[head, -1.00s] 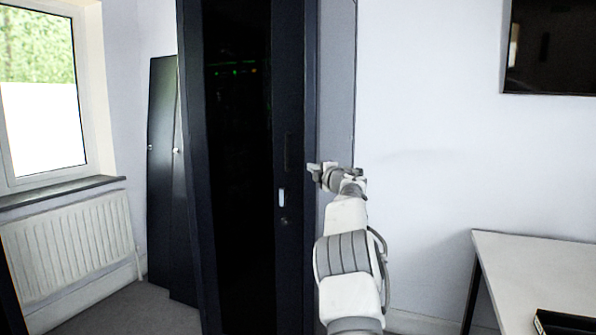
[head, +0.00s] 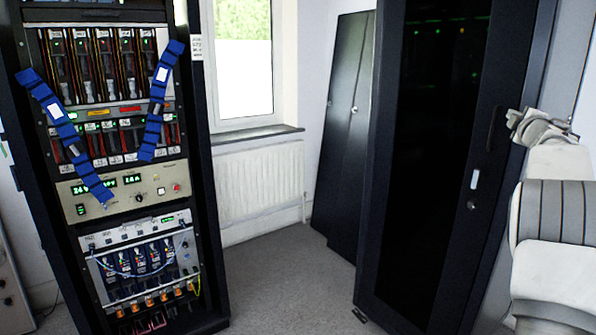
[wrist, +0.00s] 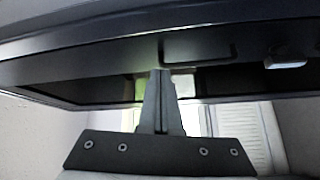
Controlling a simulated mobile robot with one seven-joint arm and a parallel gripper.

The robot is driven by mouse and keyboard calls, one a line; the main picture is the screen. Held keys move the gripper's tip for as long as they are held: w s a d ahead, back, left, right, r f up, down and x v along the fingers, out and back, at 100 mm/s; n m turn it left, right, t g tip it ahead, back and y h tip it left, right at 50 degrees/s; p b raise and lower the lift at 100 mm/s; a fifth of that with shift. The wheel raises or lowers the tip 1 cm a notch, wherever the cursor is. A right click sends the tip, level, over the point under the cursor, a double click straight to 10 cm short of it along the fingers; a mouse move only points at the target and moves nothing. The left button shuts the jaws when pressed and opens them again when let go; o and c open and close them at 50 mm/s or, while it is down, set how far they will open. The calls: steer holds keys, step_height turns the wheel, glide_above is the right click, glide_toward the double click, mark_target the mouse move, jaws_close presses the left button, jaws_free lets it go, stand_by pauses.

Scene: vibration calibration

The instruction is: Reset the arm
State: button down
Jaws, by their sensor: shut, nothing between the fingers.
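My gripper (head: 514,122) shows at the right of the head view, at the end of my white and grey arm, in front of the dark cabinet's right side. In the wrist view my gripper (wrist: 160,74) has its fingers together with nothing between them. The tall dark cabinet (head: 432,150) has a glass door with a handle (head: 474,180). Its dark frame also crosses the top of the wrist view (wrist: 100,62), close beyond the fingertips. I cannot tell whether they touch it.
An open equipment rack (head: 203,200) with blue straps (head: 153,120) stands at the left. A radiator (head: 260,190) is under the window (head: 243,60). Dark panels (head: 340,130) lean on the wall. Grey floor (head: 280,280) is clear between rack and cabinet.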

steer(key=s+a+r+m+g+h+p, duration=0.2)
steer(key=s+a+r+m+p, duration=0.3)
steer(key=r, duration=0.3)
steer(key=s+a+r+m+g+p, duration=0.25)
steer(key=s+a+m, duration=0.25)
steer(key=s+a, duration=0.5)
steer(key=s+a+f+g+y+p, duration=0.2)
steer(key=s+a+f, duration=0.3)
steer(key=s+a, duration=0.3)
steer(key=s+a+f+m+g+y+p, duration=0.1)
steer(key=s+a+f+g+y+p, duration=0.2)
steer(key=s+a, duration=0.6)
steer(key=s+a+f+g+y+p, duration=0.2)
steer(key=s+a+f+p, duration=0.3)
steer(key=s+a, duration=0.4)
steer(key=s+f+g, duration=0.1)
steer(key=s, duration=0.4)
steer(key=shift+s+f+m+y, duration=0.3)
steer(key=shift+s+m+y, duration=0.1)
steer(key=shift+a, duration=0.1)
